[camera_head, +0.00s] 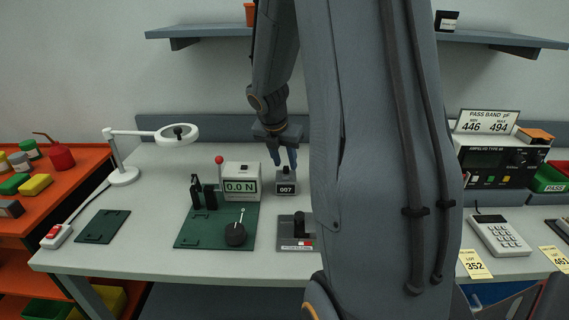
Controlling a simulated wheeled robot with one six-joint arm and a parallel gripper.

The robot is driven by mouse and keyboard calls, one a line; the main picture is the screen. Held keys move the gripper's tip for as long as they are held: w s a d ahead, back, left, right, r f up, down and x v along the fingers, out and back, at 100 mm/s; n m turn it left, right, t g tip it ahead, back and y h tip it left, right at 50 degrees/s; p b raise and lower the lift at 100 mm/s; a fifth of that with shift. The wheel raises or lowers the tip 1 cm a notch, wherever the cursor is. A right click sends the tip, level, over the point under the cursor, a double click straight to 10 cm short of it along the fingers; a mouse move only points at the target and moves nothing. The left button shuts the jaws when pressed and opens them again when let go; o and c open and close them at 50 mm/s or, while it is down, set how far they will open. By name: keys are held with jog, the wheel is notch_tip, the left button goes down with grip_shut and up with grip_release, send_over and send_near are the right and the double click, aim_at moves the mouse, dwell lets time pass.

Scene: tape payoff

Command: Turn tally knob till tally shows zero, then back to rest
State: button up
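The tally (286,189) is a small dark grey box on the bench, left of my arm, and its display reads 007. My gripper (286,162) points down right above it, with two blue fingers spread a little apart. The fingertips are at the top of the tally, where the knob would be. The knob is too small and too covered by the fingers to make out. I cannot tell whether the fingers touch or grip it.
A grey block with a black post (299,228) stands in front. A ring lamp (176,134) stands at left. My arm hides the bench's middle right.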

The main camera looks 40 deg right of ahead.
jog(key=shift+x, duration=0.8)
grip_shut()
jog(key=shift+w+a+m, duration=0.1)
jog(key=shift+m, duration=0.2)
jog(key=m, duration=0.2)
jog(key=m+g, duration=0.1)
jog(key=shift+w+m+g+h, duration=0.1)
jog(key=shift+m+g+h, duration=0.2)
jog(key=shift+m, duration=0.1)
jog(key=m+p, duration=0.1)
jog(key=m, duration=0.1)
jog(key=m+g, duration=0.1)
jog(key=m, duration=0.1)
jog(key=shift+w+g+p, duration=0.15)
jog(key=shift+g+p, duration=0.15)
jog(key=shift+p, duration=0.05)
jog(key=m+g, duration=0.1)
jog(key=m, duration=0.1)
jog(key=m+y, duration=0.1)
jog(key=m, duration=0.2)
jog(key=shift+w+m+g+p, duration=0.2)
jog(key=shift+m+g+p, duration=0.1)
jog(key=shift+g+p, duration=0.1)
jog(key=shift+m+g+y, duration=0.4)
jog(key=shift+m, duration=1)
